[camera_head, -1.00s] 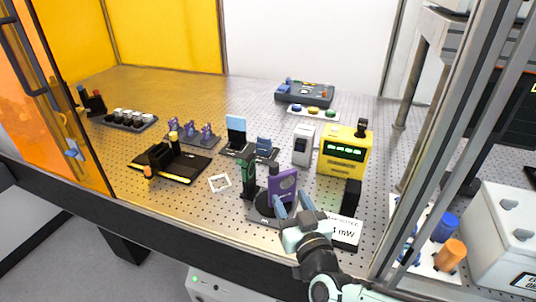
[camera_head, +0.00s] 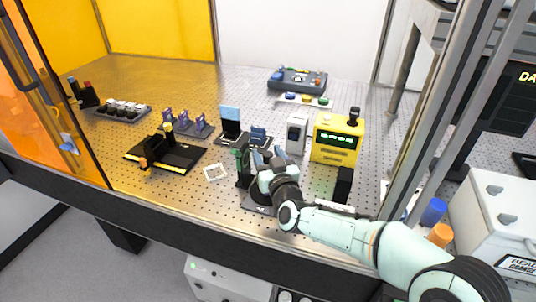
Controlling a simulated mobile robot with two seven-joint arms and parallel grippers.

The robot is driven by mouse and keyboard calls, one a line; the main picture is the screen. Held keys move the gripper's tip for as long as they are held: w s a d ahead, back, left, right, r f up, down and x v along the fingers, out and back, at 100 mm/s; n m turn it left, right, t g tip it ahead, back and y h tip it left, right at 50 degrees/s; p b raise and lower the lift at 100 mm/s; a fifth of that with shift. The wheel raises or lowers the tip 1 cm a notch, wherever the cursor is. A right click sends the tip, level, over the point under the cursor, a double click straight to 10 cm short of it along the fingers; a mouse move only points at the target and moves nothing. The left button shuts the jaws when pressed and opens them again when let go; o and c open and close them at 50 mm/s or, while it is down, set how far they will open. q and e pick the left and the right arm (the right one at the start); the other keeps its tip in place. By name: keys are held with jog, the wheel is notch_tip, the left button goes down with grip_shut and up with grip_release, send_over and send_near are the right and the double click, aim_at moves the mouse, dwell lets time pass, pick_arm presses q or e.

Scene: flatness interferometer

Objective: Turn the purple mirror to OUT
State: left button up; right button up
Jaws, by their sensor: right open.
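My left gripper is not in view.
A dark green post (camera_head: 243,166) stands close left of my right gripper. A black block (camera_head: 343,184) stands to its right, with a yellow meter (camera_head: 338,138) and a grey box (camera_head: 297,133) behind. Small purple mounts (camera_head: 184,122) sit further left.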

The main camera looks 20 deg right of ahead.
jog(key=c, duration=0.9)
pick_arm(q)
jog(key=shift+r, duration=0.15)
pick_arm(e)
jog(key=shift+a+r+m+h+p, duration=0.1)
jog(key=shift+m+h+p, duration=0.3)
jog(key=shift+h+p, duration=0.15)
jog(key=shift+a+r+m+h+p, duration=0.1)
jog(key=shift+m+h+p, duration=0.3)
jog(key=shift+h, duration=0.25)
jog(key=m+h+p, duration=0.1)
jog(key=h, duration=0.1)
jog(key=shift+m+g+h, duration=0.3)
jog(key=m+g+h+p, duration=0.2)
jog(key=m+h+p, duration=0.1)
jog(key=h, duration=0.2)
jog(key=shift+m, duration=0.4)
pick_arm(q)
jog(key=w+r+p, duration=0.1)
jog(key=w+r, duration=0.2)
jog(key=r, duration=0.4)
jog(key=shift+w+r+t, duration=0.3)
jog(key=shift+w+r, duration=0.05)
pick_arm(e)
jog(key=shift+d+m+g+h, duration=0.15)
jog(key=shift+m+g+h, duration=0.9)
jog(key=shift+h, duration=0.35)
jog(key=shift+f, duration=0.1)
